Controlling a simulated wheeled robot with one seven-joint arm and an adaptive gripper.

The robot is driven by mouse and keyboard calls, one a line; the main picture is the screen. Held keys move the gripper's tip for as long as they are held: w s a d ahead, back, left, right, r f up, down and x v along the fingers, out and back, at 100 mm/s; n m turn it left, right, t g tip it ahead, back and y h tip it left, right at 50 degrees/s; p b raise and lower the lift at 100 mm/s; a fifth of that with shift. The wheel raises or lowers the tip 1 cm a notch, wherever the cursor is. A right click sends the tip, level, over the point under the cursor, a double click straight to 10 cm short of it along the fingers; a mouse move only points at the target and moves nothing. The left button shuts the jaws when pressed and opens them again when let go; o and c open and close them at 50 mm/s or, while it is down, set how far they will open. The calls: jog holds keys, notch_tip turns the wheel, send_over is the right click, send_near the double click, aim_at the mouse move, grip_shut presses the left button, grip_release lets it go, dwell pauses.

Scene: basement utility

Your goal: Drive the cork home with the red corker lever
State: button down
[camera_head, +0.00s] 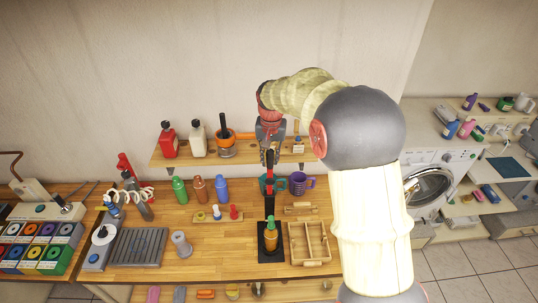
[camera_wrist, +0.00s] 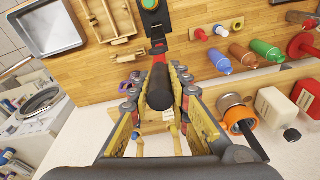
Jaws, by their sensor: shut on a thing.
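The corker stands on a black base (camera_head: 263,256) on the wooden bench. The lever's red bar (camera_wrist: 159,55) runs from the grip toward the black base (camera_wrist: 153,22). The cork cannot be made out.
Left of the corker stand a small peg board (camera_head: 218,218) and a grey cylinder (camera_head: 181,244). A wooden tray (camera_head: 311,243) lies close on its right. Mugs (camera_head: 301,184) stand behind. A wall shelf (camera_head: 180,157) with bottles is near my gripper.

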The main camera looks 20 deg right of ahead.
jog(key=shift+s+f, duration=0.1)
jog(key=shift+f, duration=0.1)
jog(key=c, duration=1.7)
grip_release()
jog(key=shift+c, duration=0.2)
jog(key=shift+o, duration=0.4)
jog(key=shift+r, duration=0.1)
jog(key=r, duration=0.4)
jog(key=s+r, duration=0.1)
jog(key=r, duration=0.6)
jog(key=shift+s+a+r, duration=0.25)
jog(key=shift+r, duration=0.15)
